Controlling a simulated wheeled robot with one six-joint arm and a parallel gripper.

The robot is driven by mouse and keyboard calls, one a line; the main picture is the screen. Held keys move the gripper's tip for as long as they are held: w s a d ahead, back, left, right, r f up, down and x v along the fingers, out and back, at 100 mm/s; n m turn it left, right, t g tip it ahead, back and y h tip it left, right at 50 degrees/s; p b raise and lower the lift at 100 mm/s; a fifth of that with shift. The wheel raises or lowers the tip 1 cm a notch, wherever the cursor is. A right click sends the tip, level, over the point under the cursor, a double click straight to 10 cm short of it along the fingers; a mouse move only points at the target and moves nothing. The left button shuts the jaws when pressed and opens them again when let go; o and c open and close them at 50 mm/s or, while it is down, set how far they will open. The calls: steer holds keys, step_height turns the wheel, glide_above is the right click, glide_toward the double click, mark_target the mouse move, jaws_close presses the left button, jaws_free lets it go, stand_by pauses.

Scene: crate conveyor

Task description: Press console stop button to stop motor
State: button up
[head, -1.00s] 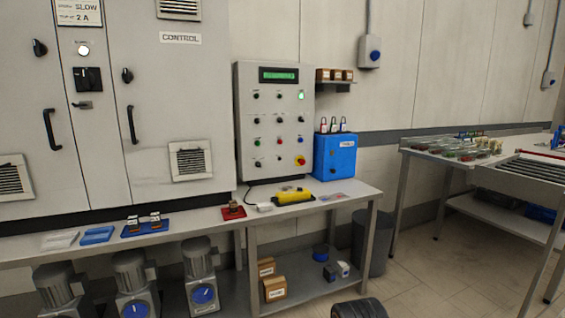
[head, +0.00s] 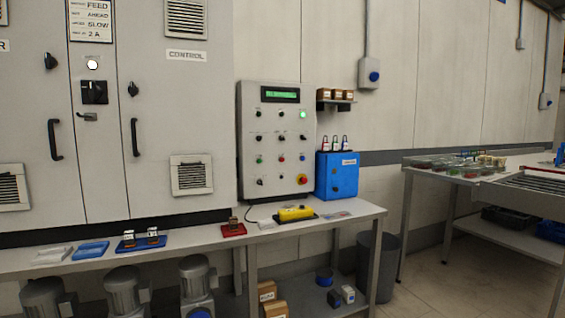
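The console (head: 268,215) is an upright grey panel box on the bench, right of the control cabinet. It has a lit green display (head: 280,95), rows of small knobs and buttons, and a lit green lamp (head: 303,114) at upper right. A red button on a yellow base (head: 302,180) sits at its lower right. A smaller red button (head: 281,158) sits in the middle of a lower row. Labels are too small to read, so I cannot tell which button is named stop. My gripper is not in view.
The bench (head: 345,214) holds a yellow handheld device (head: 296,213), a red tray (head: 233,230) and blue trays. A blue box (head: 337,176) with padlocks on top stands right of the console. Motors (head: 197,280) stand below. A grey bin (head: 377,266) and open floor lie right.

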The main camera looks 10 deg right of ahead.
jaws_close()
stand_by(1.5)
